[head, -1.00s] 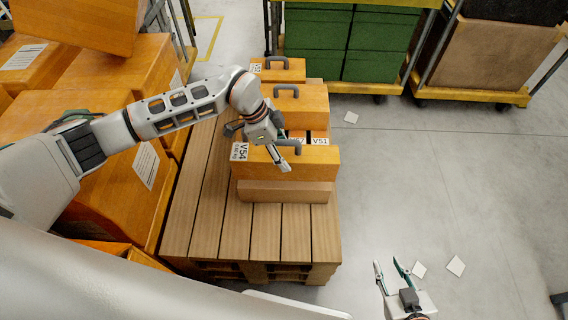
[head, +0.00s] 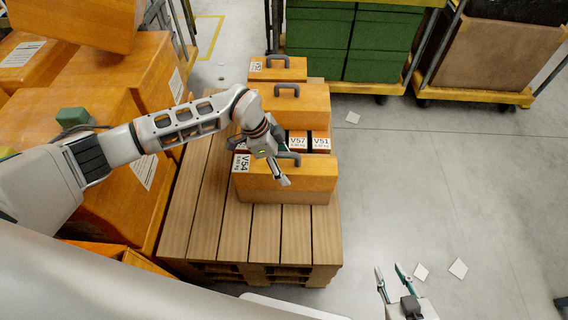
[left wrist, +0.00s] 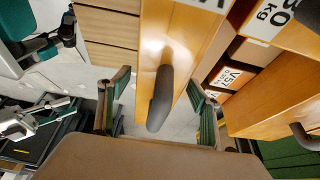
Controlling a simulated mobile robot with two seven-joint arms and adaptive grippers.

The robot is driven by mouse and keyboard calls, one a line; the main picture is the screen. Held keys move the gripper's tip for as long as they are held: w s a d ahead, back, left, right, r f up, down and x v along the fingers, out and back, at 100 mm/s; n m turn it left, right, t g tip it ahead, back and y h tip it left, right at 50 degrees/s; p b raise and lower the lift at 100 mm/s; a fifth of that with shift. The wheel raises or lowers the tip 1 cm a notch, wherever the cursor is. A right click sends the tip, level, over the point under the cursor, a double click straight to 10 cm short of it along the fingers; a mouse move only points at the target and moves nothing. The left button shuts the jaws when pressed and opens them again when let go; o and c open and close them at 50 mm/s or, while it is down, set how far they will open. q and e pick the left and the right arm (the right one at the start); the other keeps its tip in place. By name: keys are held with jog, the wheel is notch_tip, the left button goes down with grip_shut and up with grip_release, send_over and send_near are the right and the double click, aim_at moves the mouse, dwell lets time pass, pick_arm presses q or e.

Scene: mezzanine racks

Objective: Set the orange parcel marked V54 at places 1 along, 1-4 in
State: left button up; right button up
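The orange parcel marked V54 (head: 285,182) is at the near end of the row on the wooden pallet, its label at its left end. Its brown lower edge shows just above the slats. Its dark handle is on top and also shows in the left wrist view (left wrist: 160,97). My left gripper (head: 282,178) is over the parcel. In the left wrist view its fingers (left wrist: 160,105) stand apart, one on each side of the handle, with gaps between. My right gripper (head: 391,277) is open and empty over the floor at the lower right.
Parcels marked V57 (head: 298,142) and V51 (head: 320,142) are just behind V54, with more orange parcels (head: 300,104) beyond. The pallet's near slats (head: 255,235) are bare. Large orange boxes (head: 100,105) crowd the left. Carts (head: 475,60) stand at the back; the right floor is mostly clear.

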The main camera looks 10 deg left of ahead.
pick_arm(q)
jog(key=shift+r, duration=0.1)
jog(key=shift+a+r, duration=0.15)
jog(key=shift+r, duration=0.2)
jog(key=p+v, duration=0.2)
jog(key=v, duration=0.8)
jog(key=shift+r+p, duration=0.1)
jog(key=shift+p, duration=0.3)
jog(key=shift+s+a+r, duration=0.1)
jog(key=shift+a+r, duration=0.15)
jog(key=shift+r, duration=0.2)
pick_arm(e)
jog(key=shift+s+a+r, duration=0.1)
jog(key=shift+a+r, duration=0.1)
jog(key=shift+r, duration=0.25)
jog(key=shift+s+a+r, duration=0.1)
jog(key=shift+a+r, duration=0.05)
jog(key=shift+r, duration=0.25)
jog(key=shift+w+r, duration=0.1)
jog(key=shift+r, duration=0.05)
